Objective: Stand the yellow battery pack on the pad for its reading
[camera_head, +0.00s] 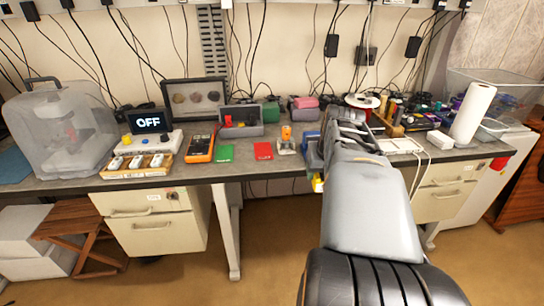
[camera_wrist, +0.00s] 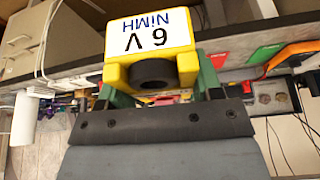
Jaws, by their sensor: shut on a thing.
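The yellow battery pack (camera_wrist: 115,70) fills the top middle of the wrist view, its white "6 V NiMH" label upside down there. My gripper (camera_wrist: 152,78) is shut on it, with green fingers at its two sides. In the head view a small yellow part of the pack (camera_head: 317,184) shows left of my arm, at the bench's front edge; the rest is hidden. A white unit (camera_head: 150,144) with a yellow knob stands at the bench's left, with a display (camera_head: 149,121) reading "OFF" behind it. I cannot tell which surface is the pad.
A tray of small white packs (camera_head: 138,165), an orange meter (camera_head: 200,148), a green card (camera_head: 225,153) and a red card (camera_head: 263,150) lie along the bench front. A clear-covered machine (camera_head: 60,130) stands at far left. Bare bench (camera_head: 70,185) shows at front left.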

